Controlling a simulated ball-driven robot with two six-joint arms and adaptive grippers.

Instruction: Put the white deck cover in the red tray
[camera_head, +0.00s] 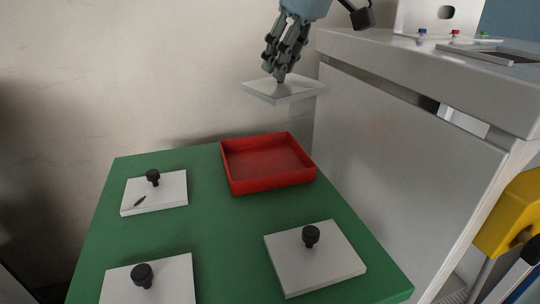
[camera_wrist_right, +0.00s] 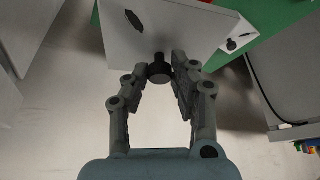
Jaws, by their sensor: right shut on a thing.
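My right gripper (camera_head: 281,76) is shut on the black knob (camera_wrist_right: 159,70) of a white deck cover (camera_head: 284,91). It holds the cover in the air, higher in the head view than the red tray (camera_head: 269,184) and apart from it. In the right wrist view the held cover (camera_wrist_right: 185,25) fills the top middle and bears a dark oval mark. The red tray is empty and lies at the back right of the green table. My left gripper is not in view.
Three white covers with black knobs lie on the green table (camera_head: 216,230): back left (camera_head: 170,186), front left (camera_head: 170,283) and front right (camera_head: 325,265). A white cabinet (camera_head: 395,140) stands close on the right. The table's middle is clear.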

